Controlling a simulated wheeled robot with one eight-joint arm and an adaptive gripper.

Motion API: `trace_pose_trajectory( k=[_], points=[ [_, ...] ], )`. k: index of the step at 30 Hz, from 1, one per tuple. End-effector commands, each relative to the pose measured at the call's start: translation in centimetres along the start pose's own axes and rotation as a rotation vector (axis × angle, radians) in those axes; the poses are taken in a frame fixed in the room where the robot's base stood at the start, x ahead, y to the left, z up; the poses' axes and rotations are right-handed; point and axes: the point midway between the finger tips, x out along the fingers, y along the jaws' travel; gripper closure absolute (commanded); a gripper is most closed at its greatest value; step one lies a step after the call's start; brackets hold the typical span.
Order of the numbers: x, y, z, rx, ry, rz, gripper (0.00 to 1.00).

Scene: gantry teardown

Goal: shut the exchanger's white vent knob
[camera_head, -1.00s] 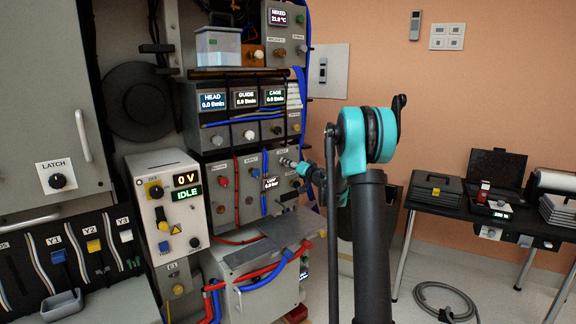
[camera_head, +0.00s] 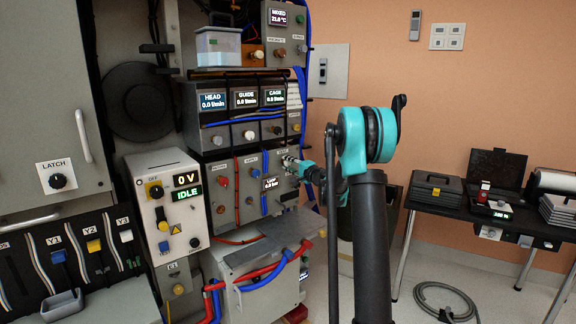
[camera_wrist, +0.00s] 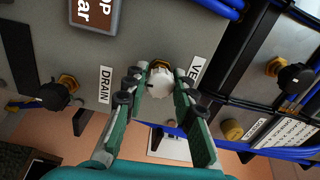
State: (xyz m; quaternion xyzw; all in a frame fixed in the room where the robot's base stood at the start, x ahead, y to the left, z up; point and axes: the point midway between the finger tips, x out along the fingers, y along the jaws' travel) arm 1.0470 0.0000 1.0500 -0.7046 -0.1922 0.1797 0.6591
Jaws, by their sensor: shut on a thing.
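The white vent knob (camera_wrist: 160,84) sits on a brass stem on the grey exchanger panel (camera_wrist: 150,40), beside a label that reads VE and is partly cut off. My gripper (camera_wrist: 158,88) has its two green fingers on either side of the white knob and is shut on it. In the head view my gripper (camera_head: 296,166) reaches the right part of the exchanger panel (camera_head: 255,205), near the LOOP display. There the white knob is largely covered by the gripper and too small to make out well.
A black DRAIN knob (camera_wrist: 54,97) is on the same panel, left of the fingers in the wrist view. Another black knob (camera_wrist: 294,77) and a brass knob (camera_wrist: 232,130) are to the right. Blue hoses (camera_wrist: 250,145) run close by the fingers.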

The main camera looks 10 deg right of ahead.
Motion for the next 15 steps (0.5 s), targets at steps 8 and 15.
trace_pose_trajectory(
  k=[8, 15],
  points=[
    [-0.06, 0.05, -0.07, 0.072, 0.001, 0.001, 1.0],
    [-0.07, 0.06, -0.07, 0.082, 0.002, 0.001, 1.0]
  ],
)
